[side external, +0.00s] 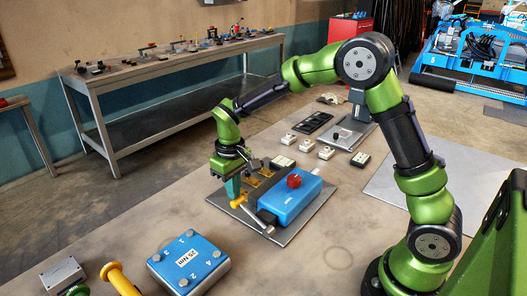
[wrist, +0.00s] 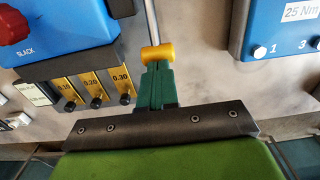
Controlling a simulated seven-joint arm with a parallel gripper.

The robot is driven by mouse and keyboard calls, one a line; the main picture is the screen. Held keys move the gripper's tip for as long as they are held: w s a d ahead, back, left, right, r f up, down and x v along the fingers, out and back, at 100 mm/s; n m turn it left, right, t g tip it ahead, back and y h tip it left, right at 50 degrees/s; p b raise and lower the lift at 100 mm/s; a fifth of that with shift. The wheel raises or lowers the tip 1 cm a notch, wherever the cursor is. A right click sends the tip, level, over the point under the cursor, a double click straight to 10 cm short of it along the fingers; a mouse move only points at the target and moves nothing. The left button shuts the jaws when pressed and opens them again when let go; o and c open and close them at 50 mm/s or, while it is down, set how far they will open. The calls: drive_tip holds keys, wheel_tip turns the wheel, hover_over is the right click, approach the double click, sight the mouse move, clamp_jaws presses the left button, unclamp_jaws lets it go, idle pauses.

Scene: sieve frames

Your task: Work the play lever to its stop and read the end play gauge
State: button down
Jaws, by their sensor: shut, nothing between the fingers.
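The play lever is a thin metal rod with a yellow grip (side external: 238,202) at its end; the grip also shows in the wrist view (wrist: 158,54). The rod runs beside a blue unit (side external: 290,205) with a red knob (side external: 294,181), marked SLACK in the wrist view. My gripper (side external: 233,192) is shut and empty, its green fingertips right at the yellow grip; I cannot tell if they touch it. Brass tabs (wrist: 95,86) marked 0.10, 0.20 and 0.30 line the unit's edge. No gauge pointer is legible.
A blue box (side external: 187,264) marked 25 Nm stands at the front, with a yellow-handled tool (side external: 121,280) and a grey box (side external: 63,275) to its left. Small white blocks (side external: 308,145) and a black tray (side external: 314,122) lie behind the unit. The table's left middle is clear.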

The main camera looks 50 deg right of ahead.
drive_tip(key=shift+r, duration=0.15)
drive_tip(key=shift+s+r, duration=0.3)
drive_tip(key=shift+r, duration=0.45)
drive_tip(key=shift+s+r, duration=0.3)
drive_tip(key=shift+r, duration=0.4)
drive_tip(key=shift+s+r, duration=0.2)
drive_tip(key=shift+r, duration=0.55)
drive_tip(key=shift+s+r, duration=0.15)
drive_tip(key=shift+r, duration=0.6)
wheel_tip(320, 180, up, 4)
